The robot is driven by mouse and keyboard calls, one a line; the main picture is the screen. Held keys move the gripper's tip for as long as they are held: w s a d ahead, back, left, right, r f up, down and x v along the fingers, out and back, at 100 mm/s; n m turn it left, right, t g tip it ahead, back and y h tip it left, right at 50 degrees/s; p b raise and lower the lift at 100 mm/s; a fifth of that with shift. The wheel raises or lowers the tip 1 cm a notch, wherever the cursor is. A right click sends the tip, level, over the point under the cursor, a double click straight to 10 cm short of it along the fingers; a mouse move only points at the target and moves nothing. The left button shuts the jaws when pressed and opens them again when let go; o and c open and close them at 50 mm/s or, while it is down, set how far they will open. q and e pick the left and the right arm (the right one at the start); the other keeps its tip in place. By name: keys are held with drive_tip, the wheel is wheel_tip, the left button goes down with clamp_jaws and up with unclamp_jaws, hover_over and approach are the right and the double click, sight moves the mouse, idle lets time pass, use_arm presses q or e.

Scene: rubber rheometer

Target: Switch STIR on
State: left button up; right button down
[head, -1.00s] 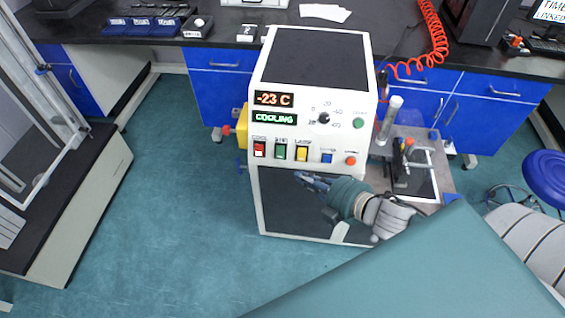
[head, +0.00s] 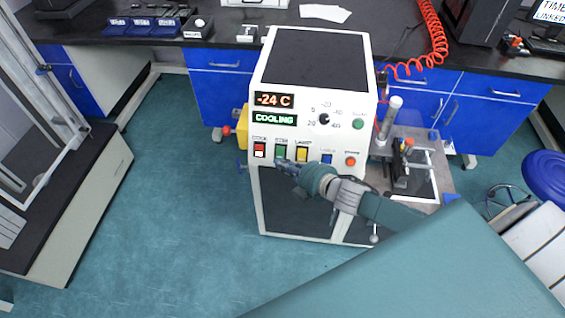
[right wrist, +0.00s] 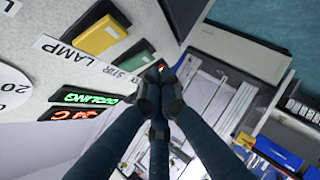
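The green STIR switch (head: 280,152) is on the white machine's front panel, between the red COOL switch (head: 259,150) and the yellow LAMP switch (head: 302,153). My right gripper (head: 281,163) is just below and in front of the STIR switch, partly covering it in the head view. In the right wrist view, my right gripper's fingertips (right wrist: 158,76) are together with nothing seen between them. The STIR switch (right wrist: 138,56) shows partly beside the tips there. I cannot tell whether they touch it. My left gripper is not in view.
Above the switches, the displays read -24 C (head: 274,99) and COOLING (head: 274,119). A dial (head: 324,119) and a green button (head: 358,124) are to the right. A small press fixture (head: 402,165) stands right of the machine. The floor on the left is clear.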

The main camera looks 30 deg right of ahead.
drive_tip(key=shift+w+d+f, duration=0.2)
drive_tip(key=shift+w+f, duration=0.05)
drive_tip(key=shift+w, duration=0.1)
drive_tip(key=shift+f, duration=0.1)
drive_tip(key=f+b, duration=0.1)
drive_tip(key=b, duration=0.1)
drive_tip(key=t+b, duration=0.1)
drive_tip(key=b, duration=0.1)
drive_tip(key=shift+w+d+f+n, duration=0.1)
drive_tip(key=shift+w+f+n, duration=0.1)
drive_tip(key=shift+f+n, duration=0.2)
drive_tip(key=shift+r+p, duration=0.65)
drive_tip(key=shift+r, duration=0.1)
drive_tip(key=shift+r+p, duration=0.65)
drive_tip(key=shift+p, duration=0.2)
